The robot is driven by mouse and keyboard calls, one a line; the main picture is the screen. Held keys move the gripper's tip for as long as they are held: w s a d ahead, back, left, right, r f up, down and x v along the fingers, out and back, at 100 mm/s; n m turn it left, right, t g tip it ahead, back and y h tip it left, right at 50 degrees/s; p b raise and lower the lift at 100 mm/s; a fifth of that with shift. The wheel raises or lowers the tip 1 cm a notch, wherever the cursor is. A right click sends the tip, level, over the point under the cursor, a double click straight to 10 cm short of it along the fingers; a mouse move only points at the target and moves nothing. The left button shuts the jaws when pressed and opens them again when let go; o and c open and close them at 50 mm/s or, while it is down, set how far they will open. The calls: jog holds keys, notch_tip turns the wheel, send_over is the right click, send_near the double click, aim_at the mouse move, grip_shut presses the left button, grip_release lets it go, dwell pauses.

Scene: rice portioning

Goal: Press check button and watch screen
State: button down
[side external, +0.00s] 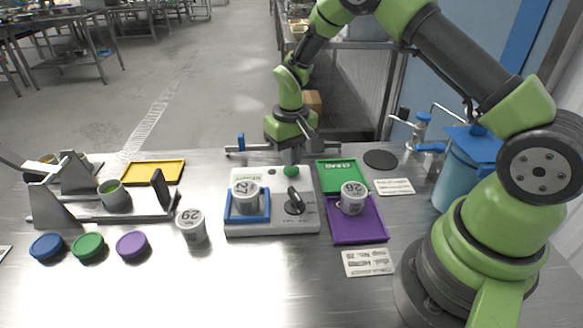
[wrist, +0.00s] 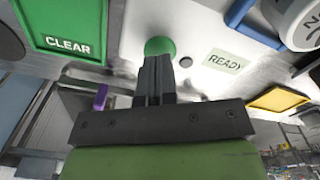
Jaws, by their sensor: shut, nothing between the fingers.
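My gripper (side external: 291,160) is shut and empty, pointing down over the back of the light grey checking device (side external: 272,226). In the wrist view its fingertips (wrist: 156,60) are at the green round button (wrist: 160,46), which also shows in the side view (side external: 291,171). They look touching or very close; I cannot tell whether the button is pressed down. The screen (wrist: 224,62) reads "READY" in the wrist view. A white cup marked 27 (side external: 246,196) stands in the blue square holder (side external: 264,217) on the device. A black knob (side external: 294,202) is to its right.
A green "CLEAR" tray (side external: 336,178) and a purple tray (side external: 372,232) with a cup (side external: 352,197) lie right of the device. A cup marked 29 (side external: 192,226), coloured lids (side external: 89,247) and a yellow tray (side external: 152,173) are left. A blue container (side external: 462,170) stands at right.

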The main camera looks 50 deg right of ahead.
jog(key=shift+f, duration=1.05)
jog(key=shift+r, duration=3.05)
notch_tip(320, 180, up, 10)
jog(key=s+a+t, duration=0.2)
jog(key=s, duration=0.1)
jog(key=s+a+r+t+y, duration=0.1)
jog(key=s+a+r+t, duration=0.1)
jog(key=s+r, duration=0.3)
jog(key=s+a+r+m+t+y, duration=0.1)
jog(key=s+r, duration=0.5)
jog(key=s, duration=0.8)
jog(key=shift+a+t, duration=0.85)
jog(key=shift+t, duration=0.25)
